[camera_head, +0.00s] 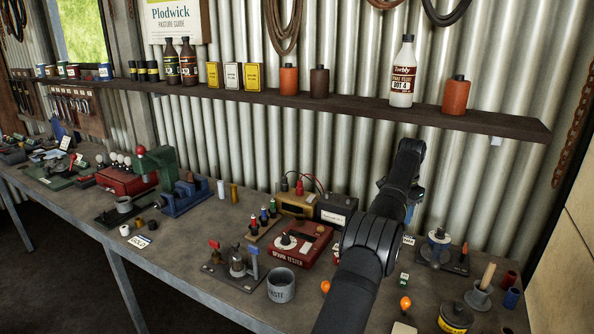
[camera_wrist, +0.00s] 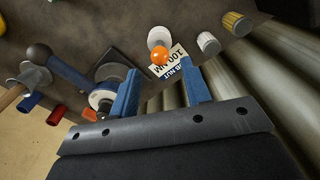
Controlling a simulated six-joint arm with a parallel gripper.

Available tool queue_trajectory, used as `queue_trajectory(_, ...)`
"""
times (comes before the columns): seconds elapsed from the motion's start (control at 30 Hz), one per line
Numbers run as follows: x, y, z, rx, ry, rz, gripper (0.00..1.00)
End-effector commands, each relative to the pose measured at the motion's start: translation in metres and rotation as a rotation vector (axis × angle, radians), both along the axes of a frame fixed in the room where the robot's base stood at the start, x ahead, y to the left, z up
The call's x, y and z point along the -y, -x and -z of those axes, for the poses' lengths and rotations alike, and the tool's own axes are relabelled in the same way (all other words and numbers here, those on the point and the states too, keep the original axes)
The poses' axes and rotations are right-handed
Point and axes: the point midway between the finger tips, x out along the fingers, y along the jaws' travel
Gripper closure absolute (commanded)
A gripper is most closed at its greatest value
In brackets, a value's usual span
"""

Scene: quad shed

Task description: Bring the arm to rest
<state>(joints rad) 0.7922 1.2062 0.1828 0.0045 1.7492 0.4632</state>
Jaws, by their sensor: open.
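My arm reaches over the right part of the grey workbench (camera_head: 190,262) toward the corrugated wall. In the wrist view my gripper (camera_wrist: 160,78) shows two blue fingers, spread apart with nothing held between them. In the head view the gripper is mostly hidden behind my dark arm. Beyond the fingertips in the wrist view are a printed card (camera_wrist: 178,62) and a white piece with an orange ball (camera_wrist: 160,57). They look apart from the fingers.
The long shelf (camera_head: 350,112) carries a clear bottle (camera_head: 404,75) and an orange container (camera_head: 456,97) near my arm. Bare bench shows at front left.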

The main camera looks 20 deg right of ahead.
Motion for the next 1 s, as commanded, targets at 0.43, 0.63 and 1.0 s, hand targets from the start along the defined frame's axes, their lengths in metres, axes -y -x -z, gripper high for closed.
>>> queue_trajectory(0.43,0.0,0.0,0.059,0.003,0.003,0.0,0.56)
queue_trajectory(0.63,0.0,0.0,0.032,0.0,0.001,0.0,0.56)
queue_trajectory(1.0,0.0,0.0,0.02,0.0,0.0,0.0,0.56)
